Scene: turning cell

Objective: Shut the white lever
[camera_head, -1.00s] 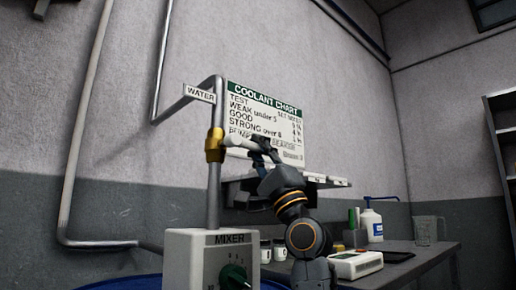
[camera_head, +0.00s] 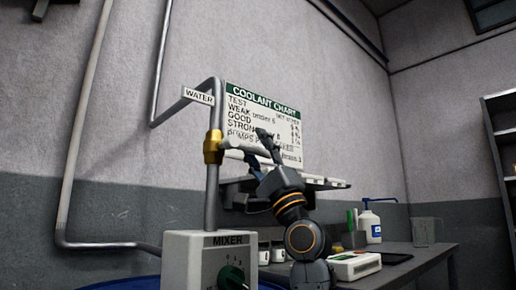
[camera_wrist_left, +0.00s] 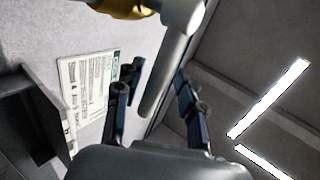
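The white lever (camera_head: 238,147) sticks out to the right, roughly level, from the brass valve (camera_head: 214,146) on the grey upright pipe. My left gripper (camera_head: 259,149) is at the lever's free end with its fingers spread, one above and one below it. In the left wrist view, the lever (camera_wrist_left: 172,70) runs between the two dark fingers, with gaps visible on both sides. The brass valve (camera_wrist_left: 125,7) shows at the top edge there. My right gripper is in neither view.
The coolant chart (camera_head: 240,97) and a wall shelf (camera_head: 330,182) are behind the gripper. The mixer box (camera_head: 182,258) stands below the valve. A bench (camera_head: 425,258) at the right holds a white bottle (camera_head: 371,226) and a jug (camera_head: 424,232).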

